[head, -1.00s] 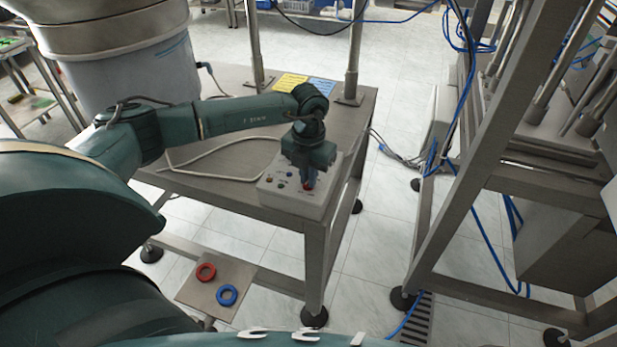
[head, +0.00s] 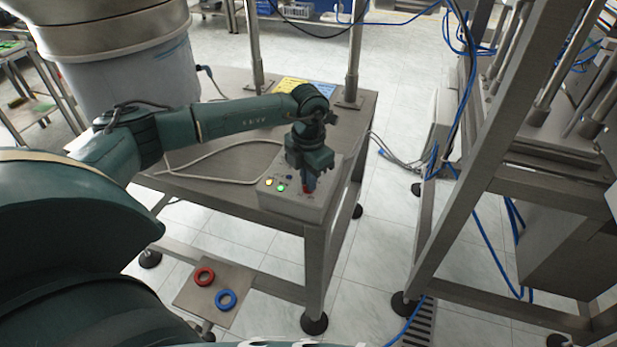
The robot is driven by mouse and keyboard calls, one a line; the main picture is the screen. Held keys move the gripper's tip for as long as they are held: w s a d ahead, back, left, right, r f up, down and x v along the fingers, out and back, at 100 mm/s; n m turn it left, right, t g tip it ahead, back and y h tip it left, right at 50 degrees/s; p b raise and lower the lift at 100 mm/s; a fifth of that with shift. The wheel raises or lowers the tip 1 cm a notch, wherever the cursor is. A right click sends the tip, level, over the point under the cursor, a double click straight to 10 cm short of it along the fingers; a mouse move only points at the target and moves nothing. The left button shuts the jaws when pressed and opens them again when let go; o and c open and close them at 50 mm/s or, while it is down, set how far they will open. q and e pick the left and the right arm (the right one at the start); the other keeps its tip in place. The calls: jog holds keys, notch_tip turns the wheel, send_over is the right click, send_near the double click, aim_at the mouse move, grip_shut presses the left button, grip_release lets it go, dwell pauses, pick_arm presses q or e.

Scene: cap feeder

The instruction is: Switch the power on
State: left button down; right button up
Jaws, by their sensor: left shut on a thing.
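The control box (head: 290,208) is a light grey box on the corner of the metal table. On its top face a yellow light (head: 269,182) and a green light (head: 281,188) are lit. A red switch (head: 308,188) sits at the right of the panel. My left gripper (head: 308,184) points down over the box and is shut on the red switch, covering part of it. My right gripper is not in view.
The metal table (head: 215,193) carries a pale cable loop (head: 205,172) and yellow and blue cards (head: 310,86). A small plate with a red ring (head: 204,277) and a blue ring (head: 226,299) is below. A metal frame (head: 480,170) stands at the right.

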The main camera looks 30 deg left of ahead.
pick_arm(q)
jog(key=shift+r, duration=0.1)
jog(key=c, duration=1.5)
grip_release()
notch_tip(320, 180, up, 13)
jog(key=shift+r, duration=0.1)
